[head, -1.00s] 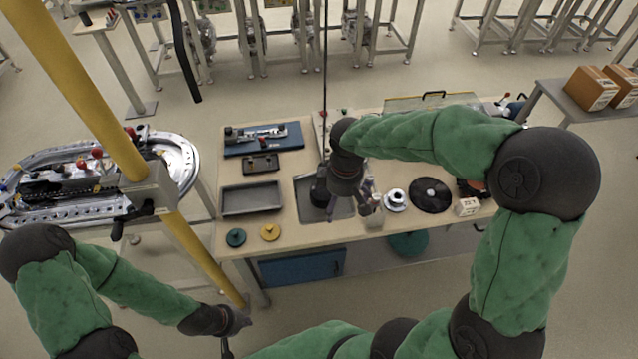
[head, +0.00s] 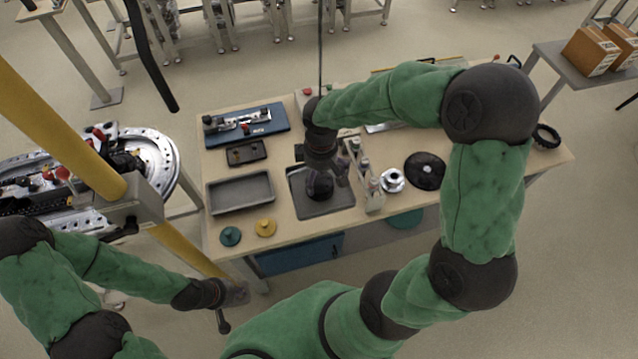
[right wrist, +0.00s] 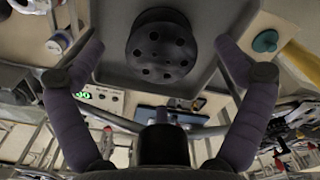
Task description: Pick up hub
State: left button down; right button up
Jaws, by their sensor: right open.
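A dark, round, stepped piece with a ring of holes, which looks like the hub (head: 319,187), sits in a grey square tray (head: 340,204) on the workbench. In the right wrist view the hub (right wrist: 161,48) shows between the spread fingers. My right gripper (head: 337,176) is open and empty above the tray, pointing down; its fingers (right wrist: 160,60) stand apart on either side of the hub with no contact visible. My left gripper (head: 238,297) is low in front of the bench at the left, away from the hub; its fingers are too unclear to judge.
To the right of the tray stand a bottle rack (head: 372,200), a silver flanged part (head: 392,180) and a black disc (head: 425,171). A yellow post (head: 60,130) stands far left.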

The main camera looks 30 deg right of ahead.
aim_at(320, 181)
jog(key=shift+w+a+f, duration=0.1)
jog(key=shift+f, duration=1.2)
jog(key=shift+w+f, duration=0.1)
jog(key=shift+f, duration=1.2)
jog(key=shift+c, duration=0.3)
jog(key=c, duration=1.6)
